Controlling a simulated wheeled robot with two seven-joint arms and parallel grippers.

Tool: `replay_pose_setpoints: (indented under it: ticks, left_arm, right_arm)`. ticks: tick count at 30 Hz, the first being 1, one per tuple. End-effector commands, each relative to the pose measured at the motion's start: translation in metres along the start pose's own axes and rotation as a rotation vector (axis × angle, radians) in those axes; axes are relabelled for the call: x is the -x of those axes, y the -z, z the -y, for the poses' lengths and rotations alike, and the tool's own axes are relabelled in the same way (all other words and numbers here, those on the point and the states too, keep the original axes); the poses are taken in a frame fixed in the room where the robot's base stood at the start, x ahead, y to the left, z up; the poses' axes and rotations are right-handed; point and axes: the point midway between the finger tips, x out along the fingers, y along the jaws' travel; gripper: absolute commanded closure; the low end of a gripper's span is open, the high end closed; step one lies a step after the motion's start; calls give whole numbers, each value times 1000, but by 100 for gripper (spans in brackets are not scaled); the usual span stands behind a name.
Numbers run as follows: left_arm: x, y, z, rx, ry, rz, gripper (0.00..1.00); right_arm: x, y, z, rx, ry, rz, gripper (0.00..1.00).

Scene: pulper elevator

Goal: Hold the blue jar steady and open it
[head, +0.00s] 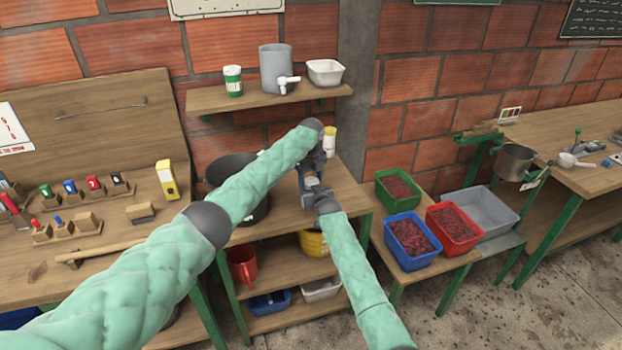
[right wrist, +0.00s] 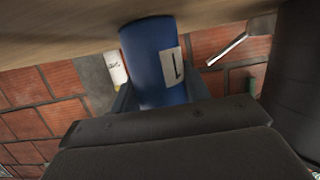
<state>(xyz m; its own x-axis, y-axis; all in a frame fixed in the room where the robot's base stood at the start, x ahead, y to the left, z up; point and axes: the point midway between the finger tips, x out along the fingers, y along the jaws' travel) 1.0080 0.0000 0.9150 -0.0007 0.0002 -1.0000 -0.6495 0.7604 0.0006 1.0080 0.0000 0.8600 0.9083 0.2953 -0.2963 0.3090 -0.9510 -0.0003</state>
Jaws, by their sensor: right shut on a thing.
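The blue jar (right wrist: 155,60) with a white label stands at the wooden tabletop in the right wrist view. My right gripper (right wrist: 160,100) is shut around its sides. In the head view only a small part of the jar (head: 312,181) shows between my two grippers. My right gripper (head: 312,193) comes to it from the front. My left gripper (head: 314,163) is just above and behind it, at the jar's top. Its fingers and the lid are hidden, so I cannot tell whether it is open or touching.
A dark pot (head: 222,168) stands left of the jar. A shelf (head: 225,99) with a grey container (head: 275,70) is above. Green (head: 397,187), blue (head: 411,240) and red (head: 453,228) crates sit lower right.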

Motion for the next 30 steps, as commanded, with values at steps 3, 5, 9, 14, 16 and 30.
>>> replay_pose_setpoints:
  ticks: [3,5,9,14,16,30]
  left_arm:
    - [0,0,0,0,0,0,58]
    - [0,0,0,0,0,0,70]
    - [0,0,0,0,0,0,75]
    - [0,0,0,40,1,0,75]
    - [0,0,0,103,1,0,75]
    - [0,0,0,298,1,0,75]
  right_arm:
    - [0,1,0,0,0,-1,100]
    - [0,1,0,0,0,-1,100]
    - [0,1,0,0,0,-1,100]
    - [0,1,0,0,0,-1,100]
    - [0,0,0,0,0,-1,100]
    - [0,1,1,0,1,-1,100]
